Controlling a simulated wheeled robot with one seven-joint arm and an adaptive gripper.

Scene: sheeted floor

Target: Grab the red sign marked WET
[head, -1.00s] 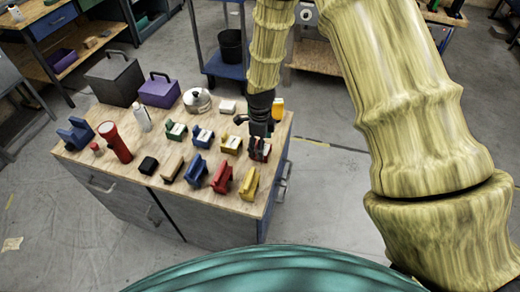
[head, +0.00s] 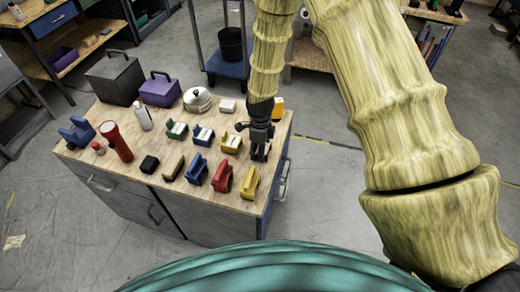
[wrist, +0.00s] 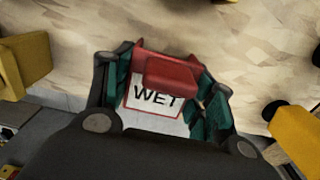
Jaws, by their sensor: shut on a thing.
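The red sign (wrist: 172,78) has a white face marked WET and sits between the two fingers of my gripper (wrist: 165,92) in the wrist view. The gripper's dark fingers with green inner pads are shut on it from both sides. In the head view my gripper (head: 259,148) points down at the right end of the wooden bench top (head: 140,178). There it hides nearly all of the red sign. I cannot tell whether the sign touches the bench.
Beside the gripper stand a yellow sign (head: 231,139) and a yellow block (head: 249,183). Red (head: 222,176) and blue (head: 196,169) blocks are nearby. A yellow-orange object (head: 278,106) stands behind. A kettle (head: 198,99), purple box (head: 159,91) and red flashlight (head: 115,141) stand farther left.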

